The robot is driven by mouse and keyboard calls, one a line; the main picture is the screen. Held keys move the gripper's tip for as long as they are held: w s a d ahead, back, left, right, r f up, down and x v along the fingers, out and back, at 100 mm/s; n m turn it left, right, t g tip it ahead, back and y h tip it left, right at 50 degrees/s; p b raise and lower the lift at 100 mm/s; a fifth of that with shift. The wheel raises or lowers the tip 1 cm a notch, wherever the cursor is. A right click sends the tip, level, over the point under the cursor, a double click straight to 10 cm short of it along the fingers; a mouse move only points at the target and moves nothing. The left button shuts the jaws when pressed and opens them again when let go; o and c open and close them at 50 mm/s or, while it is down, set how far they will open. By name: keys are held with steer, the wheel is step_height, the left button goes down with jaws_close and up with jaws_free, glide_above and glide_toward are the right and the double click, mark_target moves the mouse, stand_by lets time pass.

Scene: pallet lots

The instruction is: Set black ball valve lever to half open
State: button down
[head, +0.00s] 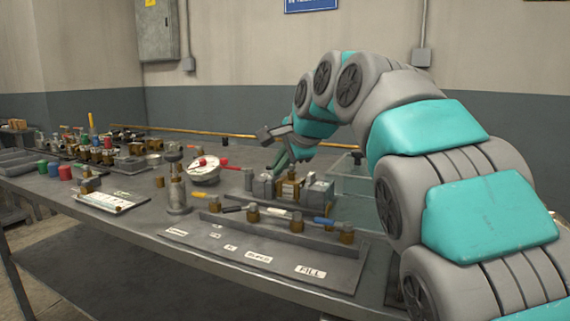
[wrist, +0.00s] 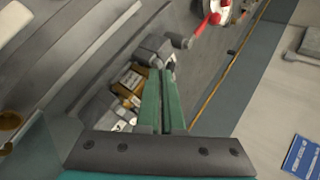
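The black lever (head: 232,209) is on one of several brass valves in a row on a grey rack at the front of the bench, between a yellow lever (head: 211,205) and a white lever (head: 275,211). It is small here, so its exact angle is hard to tell. My gripper (head: 281,163) is behind that row, pointing down by a brass fitting (head: 290,188) between grey blocks. In the wrist view its two green fingers (wrist: 162,75) lie side by side, shut, with nothing seen between them. The brass fitting also shows there (wrist: 130,85), beside the fingers.
A blue lever (head: 323,221) is at the row's right end. A white gauge with red parts (head: 207,168) and an upright grey fixture (head: 176,185) stand to the left. A clear box (head: 355,178) is behind right. More fittings crowd the bench's far left.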

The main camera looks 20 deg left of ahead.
steer(key=shift+d, duration=0.15)
steer(key=shift+d, duration=0.65)
